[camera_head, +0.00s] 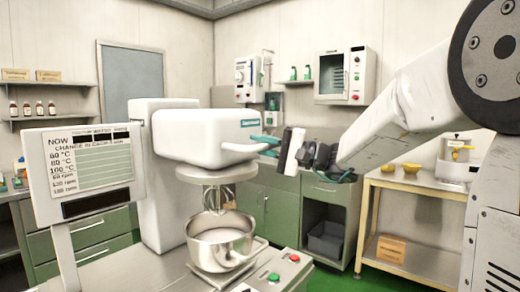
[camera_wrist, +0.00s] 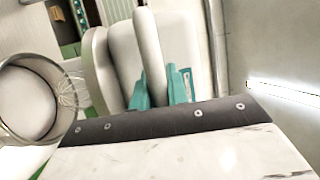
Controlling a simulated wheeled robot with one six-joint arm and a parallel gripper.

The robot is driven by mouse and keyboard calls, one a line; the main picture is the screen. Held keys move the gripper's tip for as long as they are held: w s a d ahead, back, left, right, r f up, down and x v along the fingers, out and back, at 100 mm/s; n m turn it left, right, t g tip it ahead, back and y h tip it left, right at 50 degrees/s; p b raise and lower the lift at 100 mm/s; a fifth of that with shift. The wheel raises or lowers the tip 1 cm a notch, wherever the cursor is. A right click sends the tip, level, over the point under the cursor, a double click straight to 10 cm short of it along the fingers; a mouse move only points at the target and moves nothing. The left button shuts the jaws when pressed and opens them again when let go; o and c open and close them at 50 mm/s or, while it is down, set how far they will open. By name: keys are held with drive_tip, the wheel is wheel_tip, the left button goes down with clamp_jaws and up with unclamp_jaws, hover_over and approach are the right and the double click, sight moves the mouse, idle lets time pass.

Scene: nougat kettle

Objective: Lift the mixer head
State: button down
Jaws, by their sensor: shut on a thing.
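The mixer head (camera_head: 196,132) is a white rounded block on a white column, with a teal label on its front. It looks about level. A pale handle bar (camera_head: 238,149) sticks out from its front right; it also shows in the wrist view (camera_wrist: 149,45). My gripper (camera_head: 263,146) is shut on this handle, its teal fingers on either side of the bar in the wrist view (camera_wrist: 158,88). A wire whisk (camera_head: 217,198) hangs below the head, its lower end inside the steel bowl (camera_head: 222,247).
A sign board (camera_head: 87,168) stands at the left front. A control panel with a red button (camera_head: 294,258) and a green button (camera_head: 274,277) lies right of the bowl. A wooden table (camera_head: 414,184) with yellow bowls is at the right.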

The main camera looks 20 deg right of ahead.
drive_tip(key=shift+f, duration=0.1)
drive_tip(key=c, duration=1.4)
unclamp_jaws()
drive_tip(key=shift+o, duration=0.2)
drive_tip(key=v, duration=0.8)
